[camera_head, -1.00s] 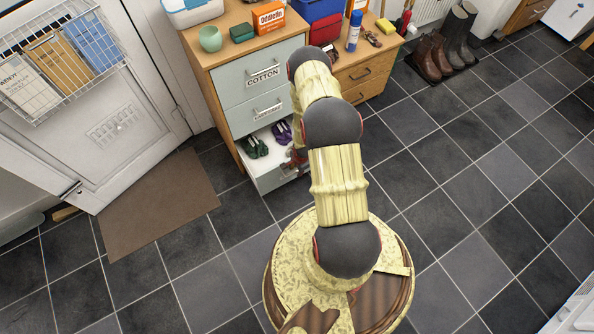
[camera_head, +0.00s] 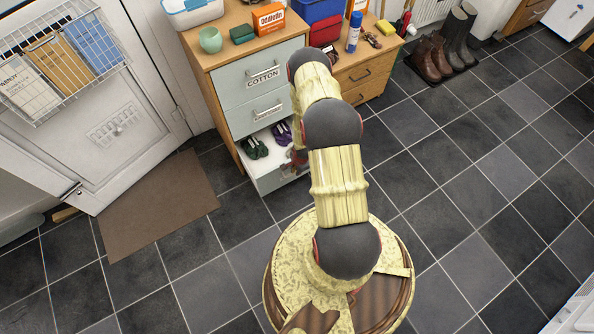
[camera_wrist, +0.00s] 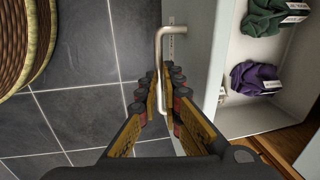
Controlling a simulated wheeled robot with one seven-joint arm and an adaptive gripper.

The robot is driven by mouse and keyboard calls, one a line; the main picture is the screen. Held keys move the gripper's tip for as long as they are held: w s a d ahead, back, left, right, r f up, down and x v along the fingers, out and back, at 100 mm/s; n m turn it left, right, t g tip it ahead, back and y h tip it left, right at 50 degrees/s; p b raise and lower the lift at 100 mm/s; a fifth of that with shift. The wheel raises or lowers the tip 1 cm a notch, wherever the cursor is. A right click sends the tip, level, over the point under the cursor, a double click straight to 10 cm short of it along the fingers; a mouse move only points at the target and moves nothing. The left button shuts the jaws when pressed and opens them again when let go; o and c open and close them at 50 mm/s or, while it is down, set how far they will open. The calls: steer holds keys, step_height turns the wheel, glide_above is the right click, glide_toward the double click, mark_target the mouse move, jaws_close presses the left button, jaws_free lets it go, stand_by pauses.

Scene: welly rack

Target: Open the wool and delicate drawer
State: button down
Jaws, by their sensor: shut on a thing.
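The bottom drawer of the pale grey-fronted dresser stands partly open, its front (camera_head: 285,178) drawn out from the cabinet. Inside lie a dark green bundle (camera_head: 254,148) and a purple bundle (camera_head: 282,134), both with tags. In the wrist view the same white drawer interior shows at right, with the green bundle (camera_wrist: 272,14) and purple bundle (camera_wrist: 254,79). My gripper (camera_wrist: 158,92) is shut on the metal bar handle (camera_wrist: 162,42) of that drawer front. The front's label is not readable. In the head view my arm partly hides the gripper and drawer.
Above it are the shut COTTON drawer (camera_head: 262,80) and another shut drawer (camera_head: 255,112), its label unclear. A brown mat (camera_head: 160,205) lies before the white door at left. Boots (camera_head: 430,55) stand at the back right. The tiled floor in front is clear.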

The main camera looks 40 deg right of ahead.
stand_by(0.4)
steer(key=s+a+p, duration=0.1)
steer(key=s, duration=0.5)
steer(key=shift+a+p, duration=0.2)
steer(key=shift+p, duration=0.15)
steer(key=c, duration=2)
jaws_free()
steer(key=shift+c, duration=0.2)
steer(key=shift+o, duration=0.4)
steer(key=shift+r, duration=0.15)
step_height(320, 180, up, 12)
steer(key=s, duration=0.2)
steer(key=shift+a+f, duration=0.25)
